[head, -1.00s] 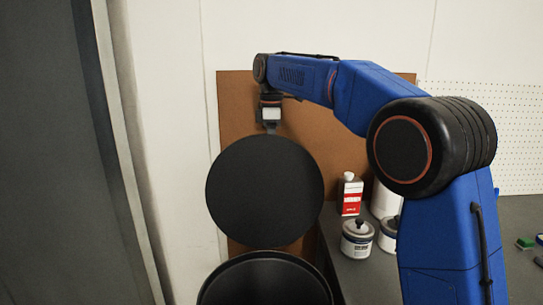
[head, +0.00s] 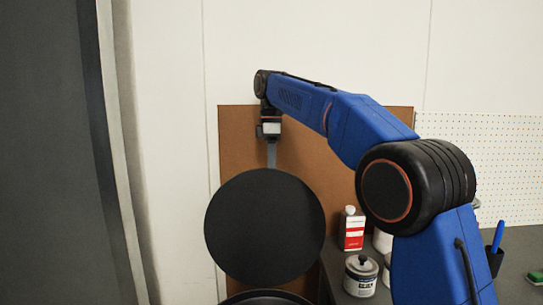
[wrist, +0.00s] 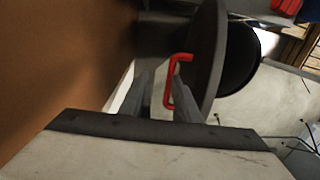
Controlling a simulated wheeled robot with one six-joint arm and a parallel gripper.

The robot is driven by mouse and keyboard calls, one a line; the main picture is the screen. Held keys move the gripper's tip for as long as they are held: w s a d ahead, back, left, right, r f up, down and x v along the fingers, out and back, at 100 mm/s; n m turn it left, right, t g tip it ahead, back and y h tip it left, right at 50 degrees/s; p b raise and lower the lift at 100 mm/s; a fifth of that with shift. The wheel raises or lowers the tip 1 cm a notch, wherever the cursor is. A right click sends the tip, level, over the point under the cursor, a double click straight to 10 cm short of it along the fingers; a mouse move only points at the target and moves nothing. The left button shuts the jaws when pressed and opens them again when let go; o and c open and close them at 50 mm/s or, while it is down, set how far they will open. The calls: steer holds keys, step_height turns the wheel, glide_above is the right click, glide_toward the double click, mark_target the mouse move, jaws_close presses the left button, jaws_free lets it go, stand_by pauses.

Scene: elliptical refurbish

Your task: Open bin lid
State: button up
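The round black bin lid (head: 264,228) stands raised, its flat face toward the head camera. Only the dark rim of the bin (head: 264,297) shows below it at the picture's bottom edge. My gripper (head: 272,163) points down at the lid's top edge, its fingertips partly hidden behind it. In the wrist view the lid (wrist: 207,50) is nearly edge-on, with the bin's dark opening (wrist: 240,60) to its right. A red handle (wrist: 168,88) sits on the lid's outer side. My two fingers (wrist: 162,78) are apart; the right one overlaps the handle, the left one is clear of it.
A brown board (head: 320,150) stands against the wall behind my gripper. A grey bench (head: 415,275) on the right holds a red-and-white bottle (head: 352,230), a tin (head: 361,276) and a cup with a blue pen (head: 495,258). A dark panel (head: 50,150) fills the left side.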

steer(key=shift+w+r, duration=0.15)
steer(key=shift+r, duration=2.8)
steer(key=shift+a, duration=0.1)
